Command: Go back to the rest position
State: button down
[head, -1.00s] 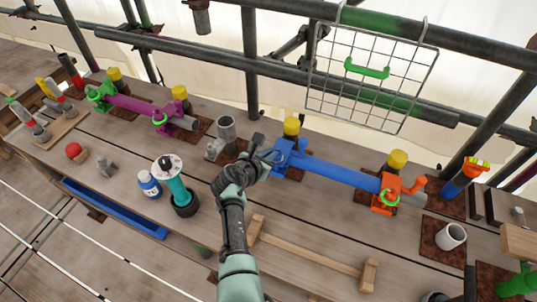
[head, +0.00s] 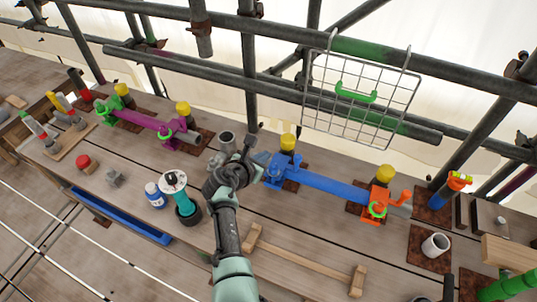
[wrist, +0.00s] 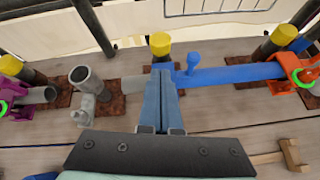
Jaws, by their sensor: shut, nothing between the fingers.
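My gripper (head: 256,152) is above the wooden bench, just left of the blue clamp on the blue tube (head: 325,181). In the wrist view its two blue-grey fingers (wrist: 161,88) are together with nothing between them. They overlap the left end of the blue tube (wrist: 240,73) in that picture; I cannot tell the gap, but nothing is held. My arm reaches up from the bottom middle of the head view.
A grey pipe socket (head: 227,140) stands close left of my gripper. A teal bottle (head: 180,194) stands left of my arm, a wooden bar (head: 300,259) lies to its right. A wire basket (head: 360,98) hangs from the scaffold rail behind.

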jog(key=shift+s+a+r+p, duration=0.15)
jog(key=shift+r+p, duration=0.1)
jog(key=shift+r, duration=0.15)
jog(key=shift+s+r+p, duration=0.15)
jog(key=shift+r+p, duration=0.05)
jog(key=shift+r, duration=0.2)
jog(key=shift+a, duration=0.1)
